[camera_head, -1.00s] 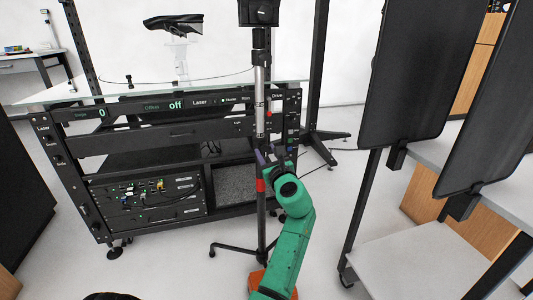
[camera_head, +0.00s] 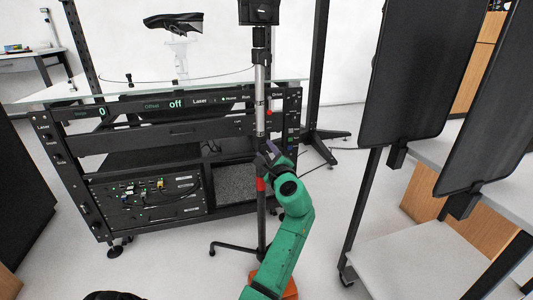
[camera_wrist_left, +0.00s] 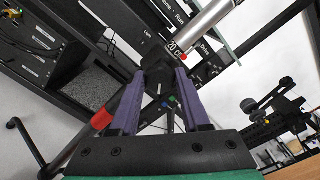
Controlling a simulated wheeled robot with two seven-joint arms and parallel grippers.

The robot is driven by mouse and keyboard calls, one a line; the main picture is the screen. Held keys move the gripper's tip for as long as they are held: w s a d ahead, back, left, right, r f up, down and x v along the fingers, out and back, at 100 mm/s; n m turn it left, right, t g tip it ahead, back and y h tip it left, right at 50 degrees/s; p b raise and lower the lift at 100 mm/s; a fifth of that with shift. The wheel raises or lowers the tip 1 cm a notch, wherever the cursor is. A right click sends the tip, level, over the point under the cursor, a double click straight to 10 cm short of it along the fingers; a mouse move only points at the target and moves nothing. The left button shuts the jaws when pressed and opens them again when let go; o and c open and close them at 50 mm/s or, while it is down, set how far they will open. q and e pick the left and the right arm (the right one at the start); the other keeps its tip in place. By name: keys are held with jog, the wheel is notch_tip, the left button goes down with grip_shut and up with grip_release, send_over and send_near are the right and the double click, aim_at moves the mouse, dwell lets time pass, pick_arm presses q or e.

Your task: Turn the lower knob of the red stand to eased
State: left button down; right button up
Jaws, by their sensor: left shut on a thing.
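The stand with a red band (camera_head: 261,184) rises upright in front of the black rack, a silver tube (camera_head: 260,95) above its dark lower pole. My left gripper (camera_head: 268,150) is at the pole's black joint, just above the red band. In the left wrist view, my gripper's two purple fingers (camera_wrist_left: 158,98) are shut on the black lower knob (camera_wrist_left: 157,82), one finger on each side. The red band (camera_wrist_left: 101,118) shows at left and the silver tube (camera_wrist_left: 212,18) above. A small red part (camera_wrist_left: 183,56) sits near the tube's base. The knob's setting is not readable. My right gripper is out of view.
The black rack (camera_head: 180,136) with a glass top stands close behind the stand. Dark panels (camera_head: 415,70) and a light shelf (camera_head: 410,245) stand at the right. The stand's black feet (camera_head: 230,247) spread on the floor. Open floor lies left of the feet.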

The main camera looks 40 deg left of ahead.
pick_arm(q)
jog(key=n+b, duration=0.1)
jog(key=n, duration=0.2)
jog(key=shift+f, duration=0.1)
jog(key=n+b, duration=0.1)
jog(key=n, duration=0.1)
jog(key=shift+n, duration=0.3)
jog(key=shift+n+b, duration=1.2)
jog(key=shift+n, duration=1)
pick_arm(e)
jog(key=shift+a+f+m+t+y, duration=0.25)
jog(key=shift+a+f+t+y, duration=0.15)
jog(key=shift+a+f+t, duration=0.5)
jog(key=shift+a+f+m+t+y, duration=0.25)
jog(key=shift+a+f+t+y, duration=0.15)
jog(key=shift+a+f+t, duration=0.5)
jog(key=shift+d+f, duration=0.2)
pick_arm(q)
jog(key=shift+c, duration=1.9)
grip_release()
